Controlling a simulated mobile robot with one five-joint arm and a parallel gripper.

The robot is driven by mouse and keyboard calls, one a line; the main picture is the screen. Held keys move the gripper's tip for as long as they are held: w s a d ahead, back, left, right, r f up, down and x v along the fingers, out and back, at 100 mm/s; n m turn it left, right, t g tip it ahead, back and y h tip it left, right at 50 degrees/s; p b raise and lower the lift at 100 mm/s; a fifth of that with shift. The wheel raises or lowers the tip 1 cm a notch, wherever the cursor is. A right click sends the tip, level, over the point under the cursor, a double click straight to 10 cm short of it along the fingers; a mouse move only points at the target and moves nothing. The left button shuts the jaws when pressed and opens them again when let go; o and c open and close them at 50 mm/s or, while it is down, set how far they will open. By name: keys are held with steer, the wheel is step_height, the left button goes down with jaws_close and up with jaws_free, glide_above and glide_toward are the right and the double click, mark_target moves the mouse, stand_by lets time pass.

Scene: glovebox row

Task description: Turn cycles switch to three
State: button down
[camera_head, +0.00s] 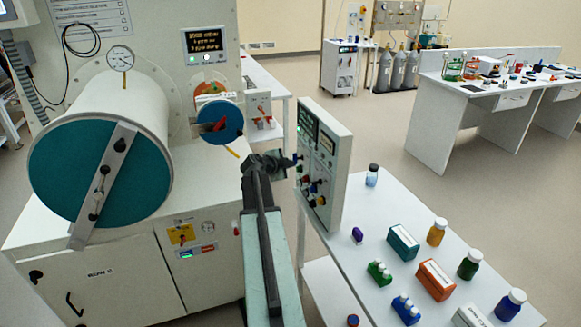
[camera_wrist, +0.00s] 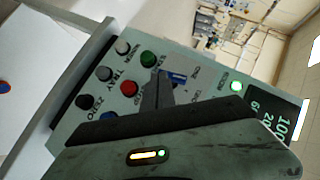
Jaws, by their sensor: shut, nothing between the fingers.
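A pale upright control panel (camera_head: 338,165) stands at the edge of the white table. In the head view it carries dark displays at the top and coloured knobs lower down. The wrist view shows the same panel (camera_wrist: 200,70) tilted, with a green button (camera_wrist: 148,59), a red button (camera_wrist: 129,88), a blue button (camera_wrist: 108,117) and black and grey knobs. A small blue-and-white part (camera_wrist: 178,77) shows beside my fingertips. I cannot read which control is the cycles switch. My gripper (camera_head: 292,161) is shut and empty, close in front of the panel face; contact is unclear.
The white table (camera_head: 390,200) right of the panel holds bottles and boxes, including an orange box (camera_head: 436,280). A large glovebox with a teal-ended cylinder (camera_head: 75,170) stands on the left. Open floor (camera_head: 370,130) lies behind the panel.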

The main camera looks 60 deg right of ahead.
steer(key=shift+s+d+f, duration=0.1)
steer(key=shift+s+f, duration=0.1)
steer(key=shift+s, duration=0.1)
steer(key=shift+f+b, duration=0.1)
steer(key=shift+b, duration=0.2)
stand_by(0.5)
